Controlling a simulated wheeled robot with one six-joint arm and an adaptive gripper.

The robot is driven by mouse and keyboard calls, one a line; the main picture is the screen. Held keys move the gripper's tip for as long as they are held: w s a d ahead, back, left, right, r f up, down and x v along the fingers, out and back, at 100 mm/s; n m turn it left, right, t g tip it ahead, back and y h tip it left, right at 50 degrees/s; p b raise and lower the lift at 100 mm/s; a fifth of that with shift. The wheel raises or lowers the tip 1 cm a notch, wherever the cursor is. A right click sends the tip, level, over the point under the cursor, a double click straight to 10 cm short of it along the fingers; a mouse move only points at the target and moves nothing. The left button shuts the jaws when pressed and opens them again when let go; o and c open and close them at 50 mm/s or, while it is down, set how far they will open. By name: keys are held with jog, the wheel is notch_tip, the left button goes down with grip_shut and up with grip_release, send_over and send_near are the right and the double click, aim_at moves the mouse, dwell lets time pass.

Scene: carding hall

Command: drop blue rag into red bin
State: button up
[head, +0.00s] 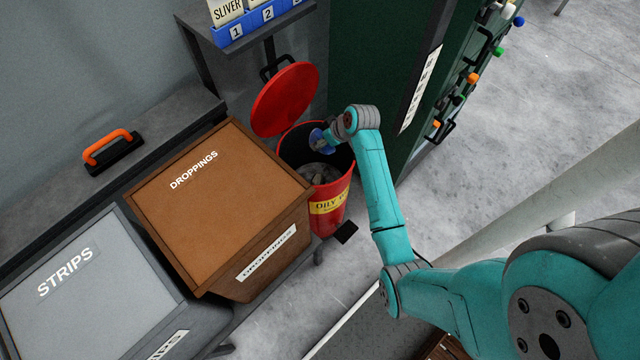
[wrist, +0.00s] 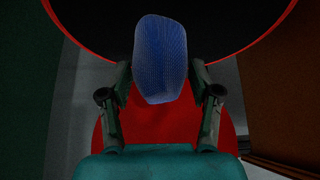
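The blue rag (head: 317,140) is a small bundle at the end of my arm. In the wrist view the blue rag (wrist: 160,58) sits between my two fingers, which press on its sides. My gripper (head: 324,139) is shut on it and holds it over the mouth of the red bin (head: 330,212). The bin has a yellow "OILY" label, partly hidden, and grey rags (head: 318,172) inside. Its red lid (head: 285,98) stands open at the back. In the wrist view the dark bin mouth lies behind the rag, inside a red rim (wrist: 60,28).
A brown "DROPPINGS" box (head: 225,185) stands close left of the bin, with a grey "STRIPS" box (head: 85,290) further left. A dark green machine (head: 395,70) rises on the right. A shelf with blue numbered holders (head: 262,20) is behind. The floor at right is open.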

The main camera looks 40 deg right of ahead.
jog(key=o, duration=0.3)
jog(key=v, duration=1.2)
dwell(0.4)
